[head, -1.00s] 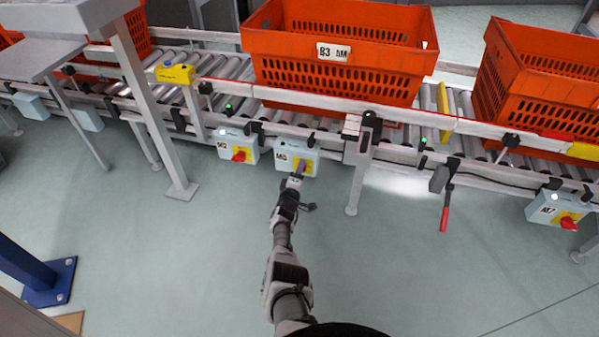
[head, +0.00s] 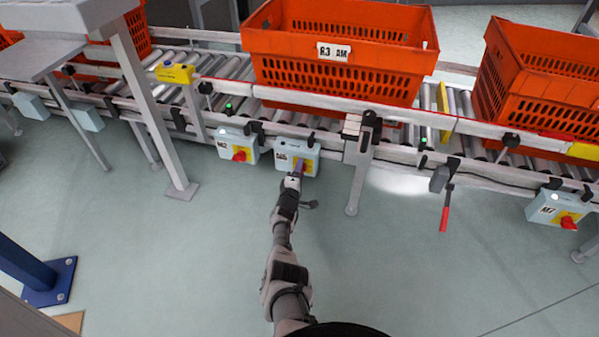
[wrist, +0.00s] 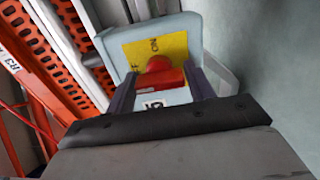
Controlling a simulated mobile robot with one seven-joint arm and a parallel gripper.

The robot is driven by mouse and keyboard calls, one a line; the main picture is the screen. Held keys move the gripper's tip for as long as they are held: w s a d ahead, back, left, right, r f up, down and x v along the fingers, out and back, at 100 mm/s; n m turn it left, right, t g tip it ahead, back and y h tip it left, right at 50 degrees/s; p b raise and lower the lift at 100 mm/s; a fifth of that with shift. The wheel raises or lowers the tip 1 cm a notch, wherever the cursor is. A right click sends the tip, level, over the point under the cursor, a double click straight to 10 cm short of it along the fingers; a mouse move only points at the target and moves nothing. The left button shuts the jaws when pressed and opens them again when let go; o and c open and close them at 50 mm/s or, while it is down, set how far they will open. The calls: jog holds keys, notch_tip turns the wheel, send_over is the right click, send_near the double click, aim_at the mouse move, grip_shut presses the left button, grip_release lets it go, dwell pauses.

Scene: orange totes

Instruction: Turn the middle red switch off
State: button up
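The middle red switch sits on the yellow plate of the pale blue M5 box (head: 283,158). In the head view my gripper hides most of this switch. In the wrist view the red switch (wrist: 160,75) shows clearly, with a round knob and a wide handle in front of the yellow plate (wrist: 176,47). The plate carries ON at the top and partly hidden lettering at the left. My gripper (head: 300,167) is at the front of the box. Its dark fingers (wrist: 160,82) stand apart, one on each side of the red handle; firm contact cannot be seen.
The M2 box (head: 236,146) with its red switch is close on the left. The M7 box (head: 556,208) is far right. A conveyor leg (head: 357,180) stands just right of M5. An orange tote (head: 340,75) rests on the rollers above. The floor in front is clear.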

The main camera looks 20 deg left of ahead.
jog(key=shift+o, duration=1.4)
jog(key=s+d+p, duration=0.1)
jog(key=s+p, duration=0.8)
jog(key=s, duration=0.4)
jog(key=shift+s, duration=0.4)
jog(key=shift+r, duration=0.1)
